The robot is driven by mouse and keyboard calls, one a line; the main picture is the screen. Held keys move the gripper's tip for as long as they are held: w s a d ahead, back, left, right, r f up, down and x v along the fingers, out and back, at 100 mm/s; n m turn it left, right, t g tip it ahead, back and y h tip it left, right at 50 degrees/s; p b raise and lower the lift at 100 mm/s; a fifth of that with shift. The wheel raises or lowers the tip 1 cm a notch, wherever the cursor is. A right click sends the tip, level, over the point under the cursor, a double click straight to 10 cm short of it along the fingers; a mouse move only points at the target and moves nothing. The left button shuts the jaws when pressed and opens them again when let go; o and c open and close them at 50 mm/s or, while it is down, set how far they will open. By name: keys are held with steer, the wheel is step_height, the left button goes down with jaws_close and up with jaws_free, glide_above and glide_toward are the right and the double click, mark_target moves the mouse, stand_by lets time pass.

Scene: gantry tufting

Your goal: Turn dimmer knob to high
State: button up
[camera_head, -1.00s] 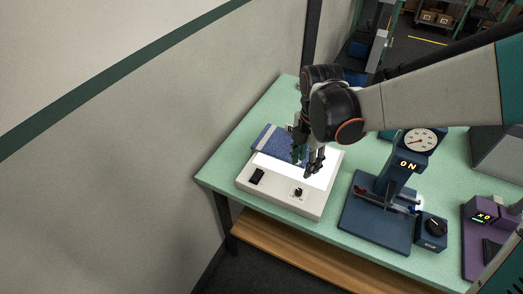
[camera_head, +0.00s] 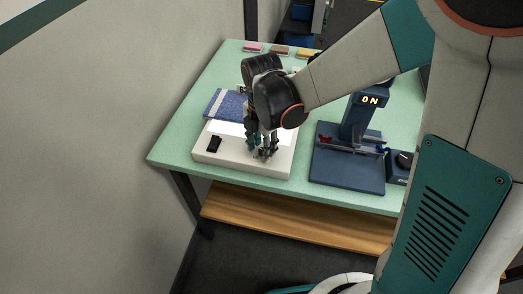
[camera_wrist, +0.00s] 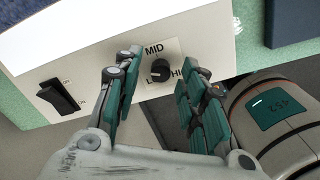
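The dimmer knob (camera_wrist: 160,69) is a small black round knob on the front of a white light box (camera_head: 225,155). Its label shows MID above it, HI to the right and a partly covered word beginning with L to the left. The wrist view is too coarse to read the pointer. My gripper (camera_wrist: 156,72) is open, with one finger left of the knob and one right; I cannot tell whether either touches it. In the head view my gripper (camera_head: 262,153) is down at the box's front right, hiding the knob.
A black rocker switch (camera_wrist: 62,97) sits left of the knob. A blue pad (camera_head: 226,104) lies at the box's back. A dark blue stand (camera_head: 346,175) with an ON display stands to the right. Several coloured blocks (camera_head: 280,50) lie at the table's (camera_head: 165,150) far edge.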

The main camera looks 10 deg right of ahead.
steer(key=shift+f, duration=0.35)
jaws_close()
